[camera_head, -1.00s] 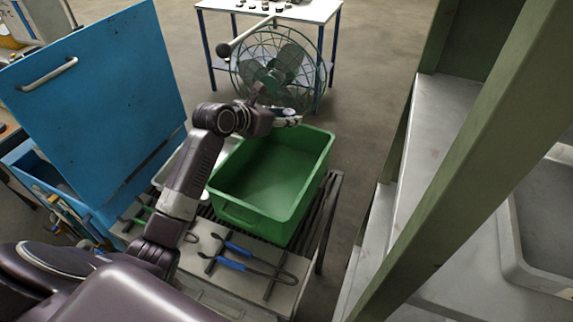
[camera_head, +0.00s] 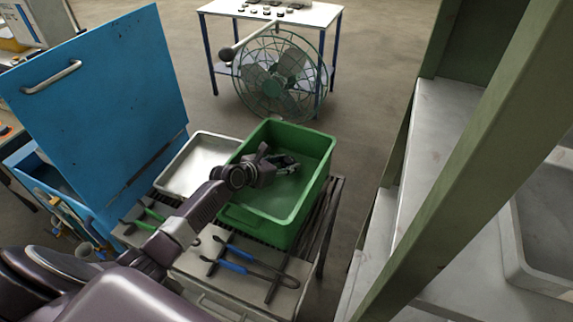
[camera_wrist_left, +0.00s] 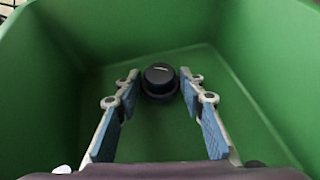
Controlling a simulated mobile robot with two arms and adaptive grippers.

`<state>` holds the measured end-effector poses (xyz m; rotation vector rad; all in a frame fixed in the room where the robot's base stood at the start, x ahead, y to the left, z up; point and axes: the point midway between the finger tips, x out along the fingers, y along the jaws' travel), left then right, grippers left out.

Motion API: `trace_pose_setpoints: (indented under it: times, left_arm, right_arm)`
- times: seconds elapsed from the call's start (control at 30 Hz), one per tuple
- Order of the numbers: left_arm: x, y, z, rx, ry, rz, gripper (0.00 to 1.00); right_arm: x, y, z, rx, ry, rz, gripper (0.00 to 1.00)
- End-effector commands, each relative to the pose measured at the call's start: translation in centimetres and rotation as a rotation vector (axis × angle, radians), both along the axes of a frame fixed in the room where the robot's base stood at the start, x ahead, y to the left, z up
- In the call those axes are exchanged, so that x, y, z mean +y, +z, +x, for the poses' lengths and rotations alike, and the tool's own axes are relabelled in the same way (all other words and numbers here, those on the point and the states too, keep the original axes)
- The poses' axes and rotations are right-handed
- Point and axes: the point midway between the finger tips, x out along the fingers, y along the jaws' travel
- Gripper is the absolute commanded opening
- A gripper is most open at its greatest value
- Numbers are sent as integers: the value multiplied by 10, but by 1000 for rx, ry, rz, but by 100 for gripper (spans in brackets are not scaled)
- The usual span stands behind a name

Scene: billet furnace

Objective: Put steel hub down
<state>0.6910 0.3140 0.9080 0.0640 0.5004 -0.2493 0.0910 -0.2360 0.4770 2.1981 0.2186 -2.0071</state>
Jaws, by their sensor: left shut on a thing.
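The steel hub (camera_wrist_left: 159,82) is a dark, round, stepped piece in the left wrist view, between the fingertips of my left gripper. My left gripper (camera_head: 286,164) is down inside the green bin (camera_head: 236,214), towards its far right part, and is shut on the hub. The hub is close to the bin floor; I cannot tell whether it touches. In the head view the hub is hardly visible behind the gripper. My right gripper is not in view.
A white tray (camera_head: 182,164) stands left of the bin. Blue-handled tongs (camera_head: 240,259) lie in front. A blue lidded chest (camera_head: 95,95) is at left, a caged fan (camera_head: 280,78) behind, and green-framed shelving (camera_head: 455,180) at right. Bin walls surround the gripper.

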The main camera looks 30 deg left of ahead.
Motion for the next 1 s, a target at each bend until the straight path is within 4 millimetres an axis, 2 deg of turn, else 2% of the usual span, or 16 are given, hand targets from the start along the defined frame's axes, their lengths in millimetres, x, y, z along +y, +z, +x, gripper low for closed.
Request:
trace_pose_setpoints:
  times: [0.1,0.37,0.4,0.53,0.87,1.0]
  left_arm:
    - [1,2,2,-8,2,-1,0]
    - [0,-1,2,-7,1,-1,0]
    - [0,-4,0,-2,0,0,39]
    - [0,-3,0,-1,0,1,53]
    - [0,0,0,-2,0,1,54]
    - [2,5,-10,-1,-1,-1,54]
  right_arm:
    - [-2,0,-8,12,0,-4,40]
    - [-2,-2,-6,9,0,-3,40]
    - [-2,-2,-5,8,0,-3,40]
    - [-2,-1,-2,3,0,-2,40]
    - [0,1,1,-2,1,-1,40]
    - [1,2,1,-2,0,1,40]
